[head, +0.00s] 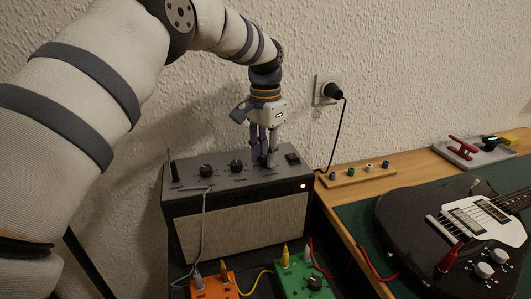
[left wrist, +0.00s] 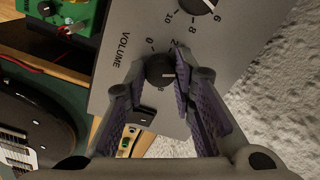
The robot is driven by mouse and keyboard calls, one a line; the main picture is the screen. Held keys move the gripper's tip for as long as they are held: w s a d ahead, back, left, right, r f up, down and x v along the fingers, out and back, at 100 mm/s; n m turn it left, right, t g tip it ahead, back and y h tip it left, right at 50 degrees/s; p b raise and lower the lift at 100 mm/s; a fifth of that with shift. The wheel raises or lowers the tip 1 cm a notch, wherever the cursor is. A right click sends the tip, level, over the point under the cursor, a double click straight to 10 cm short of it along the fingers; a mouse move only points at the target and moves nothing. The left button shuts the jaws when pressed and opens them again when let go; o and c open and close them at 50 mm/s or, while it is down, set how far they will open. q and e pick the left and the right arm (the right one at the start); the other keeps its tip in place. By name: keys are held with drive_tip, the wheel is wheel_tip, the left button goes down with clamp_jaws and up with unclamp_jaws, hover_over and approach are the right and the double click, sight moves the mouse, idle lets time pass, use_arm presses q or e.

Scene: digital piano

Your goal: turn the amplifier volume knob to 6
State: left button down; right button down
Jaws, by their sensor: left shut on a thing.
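The grey amplifier (head: 182,199) stands against the wall in the head view. My left gripper (head: 264,160) points down onto its top panel, at the right end of the row of knobs. In the left wrist view my left gripper (left wrist: 175,75) has its two purple-padded fingers closed around a dark round knob (left wrist: 160,71). The word VOLUME is printed beside this knob, with 0 and 2 near its edge. A pale pointer line on the knob points to the right in that view. In the head view the fingers hide the knob. My right gripper is not in view.
Two other black knobs (head: 206,171) and (head: 236,166) are left of my gripper, and a black switch (head: 292,158) is right of it. Orange (head: 216,287) and green (head: 309,282) pedals with cables stand in front. A guitar (head: 430,225) lies at right.

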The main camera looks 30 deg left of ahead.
sight(265, 158)
use_arm(q)
drive_tip(key=m, duration=0.4)
drive_tip(key=shift+f, duration=0.1)
drive_tip(key=shift+m, duration=2)
drive_tip(key=c, duration=1.3)
unclamp_jaws()
drive_tip(key=shift+c, duration=0.2)
wheel_tip(265, 158, up, 12)
